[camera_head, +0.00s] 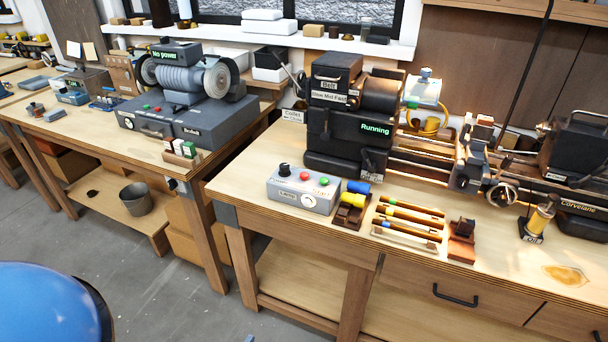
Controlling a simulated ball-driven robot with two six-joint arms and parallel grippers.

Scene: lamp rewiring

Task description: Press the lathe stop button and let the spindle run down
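The lathe (345,135) stands on the right-hand bench, with a green "Running" sign (376,130) lit on its dark headstock. The spindle end (382,92) is at the right of the headstock; I cannot tell from one still whether it turns. A grey control box (300,193) sits at the bench's front left corner, in front of the headstock. On its top are a black knob (284,169), a red button (304,176) and a green button (324,181). Nothing touches the box. Neither of my grippers shows in view.
Right of the box lie a holder with blue and yellow pieces (352,200), a rack of coloured-handled tools (409,218) and a brown block (462,240). A yellow oil can (538,222) stands farther right. A grinder (195,80) marked "No power" is on the left bench.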

